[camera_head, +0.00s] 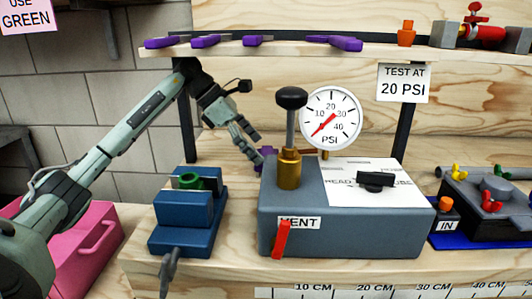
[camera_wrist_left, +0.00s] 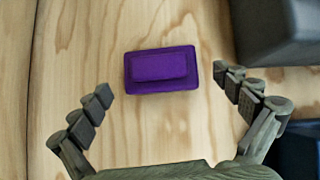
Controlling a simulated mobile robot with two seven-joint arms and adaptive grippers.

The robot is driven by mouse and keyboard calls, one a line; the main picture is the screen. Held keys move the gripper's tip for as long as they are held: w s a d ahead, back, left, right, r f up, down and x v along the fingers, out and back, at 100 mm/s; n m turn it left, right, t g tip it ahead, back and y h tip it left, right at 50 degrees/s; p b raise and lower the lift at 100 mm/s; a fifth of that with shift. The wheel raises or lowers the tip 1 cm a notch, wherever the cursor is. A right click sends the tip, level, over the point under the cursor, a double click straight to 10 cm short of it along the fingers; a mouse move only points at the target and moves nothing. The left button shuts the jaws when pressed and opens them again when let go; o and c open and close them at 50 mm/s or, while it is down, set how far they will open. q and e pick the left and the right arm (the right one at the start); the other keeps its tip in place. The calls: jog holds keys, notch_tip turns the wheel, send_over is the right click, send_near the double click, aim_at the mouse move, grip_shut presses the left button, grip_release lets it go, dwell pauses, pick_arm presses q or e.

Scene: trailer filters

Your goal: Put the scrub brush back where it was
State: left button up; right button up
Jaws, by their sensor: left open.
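A purple stepped block (camera_wrist_left: 162,68) lies on the wooden bench in the left wrist view; it may be the scrub brush, but I see no bristles. In the head view a bit of purple (camera_head: 264,154) shows by my left fingertips, partly hidden behind the grey gauge box. My left gripper (camera_head: 255,146) is open and empty, reaching down behind the box. In the wrist view its fingers are spread to either side of the block, apart from it. My right gripper is not in view.
The grey gauge box (camera_head: 345,226) with a black-knobbed plunger and dial (camera_head: 331,118) stands in front. A blue vise-like block (camera_head: 187,222) is left of it. A shelf (camera_head: 280,48) with several purple items hangs above. A pink case (camera_head: 84,253) is at left.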

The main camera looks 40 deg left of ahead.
pick_arm(q)
jog(key=s+a, duration=0.2)
jog(key=s+a+b, duration=0.1)
jog(key=s+a, duration=0.1)
jog(key=a, duration=0.1)
jog(key=s+a+b, duration=0.1)
jog(key=s+a, duration=0.1)
jog(key=a, duration=0.1)
jog(key=shift+f, duration=0.15)
jog(key=shift+s+a, duration=0.2)
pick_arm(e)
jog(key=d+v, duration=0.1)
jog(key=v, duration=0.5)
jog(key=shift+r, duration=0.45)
